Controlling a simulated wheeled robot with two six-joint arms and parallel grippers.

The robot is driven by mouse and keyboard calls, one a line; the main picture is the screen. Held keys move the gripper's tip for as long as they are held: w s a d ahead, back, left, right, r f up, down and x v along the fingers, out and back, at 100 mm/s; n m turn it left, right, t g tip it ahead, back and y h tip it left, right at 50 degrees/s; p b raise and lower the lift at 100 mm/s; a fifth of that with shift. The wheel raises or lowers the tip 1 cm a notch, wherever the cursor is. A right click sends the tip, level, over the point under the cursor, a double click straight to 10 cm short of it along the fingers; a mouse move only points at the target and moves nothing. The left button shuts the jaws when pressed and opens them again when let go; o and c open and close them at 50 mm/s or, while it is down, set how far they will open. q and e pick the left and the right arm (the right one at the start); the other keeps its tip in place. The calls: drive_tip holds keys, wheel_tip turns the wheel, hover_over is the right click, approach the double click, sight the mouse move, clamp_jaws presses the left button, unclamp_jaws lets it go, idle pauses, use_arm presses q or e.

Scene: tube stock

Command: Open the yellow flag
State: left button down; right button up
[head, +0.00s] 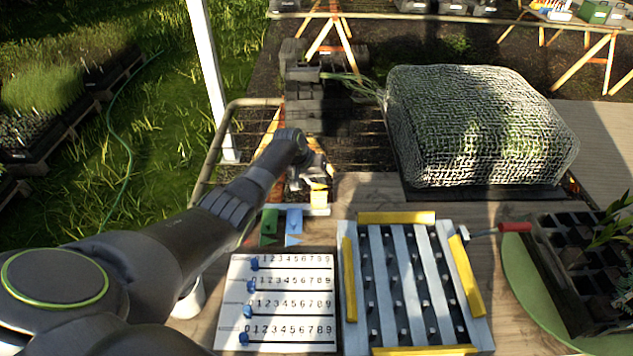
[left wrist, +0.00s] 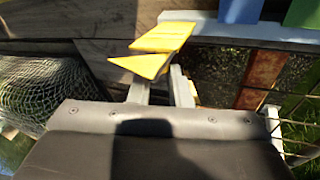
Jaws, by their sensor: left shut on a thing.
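The yellow flag (head: 319,198) stands at the far edge of the wooden table, at the right end of a row with a blue flag (head: 294,219) and a green flag (head: 269,222). My left gripper (head: 314,180) reaches it from above and behind. In the left wrist view the fingers of my left gripper (left wrist: 160,86) are close together at the yellow flag (left wrist: 165,36), which shows as two pointed yellow pieces. The fingertips are partly hidden by the yellow. The blue flag (left wrist: 242,8) stands apart from the fingers. My right gripper is in neither view.
A white number board (head: 283,259) with blue sliders lies in front of the flags. A slatted metal rack with yellow bars (head: 396,218) lies to its right. A net-covered mound (head: 480,125) stands behind the table at the right. A red-handled tool (head: 514,227) lies near a green tray.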

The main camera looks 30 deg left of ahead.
use_arm(q)
drive_tip(key=shift+w+a+r, duration=0.15)
drive_tip(key=shift+a, duration=0.05)
drive_tip(key=c, duration=1.7)
unclamp_jaws()
drive_tip(key=o, duration=0.4)
drive_tip(key=shift+f, duration=0.2)
drive_tip(key=shift+c, duration=0.2)
drive_tip(key=v, duration=1.7)
drive_tip(key=shift+r, duration=0.2)
drive_tip(key=shift+a, duration=0.15)
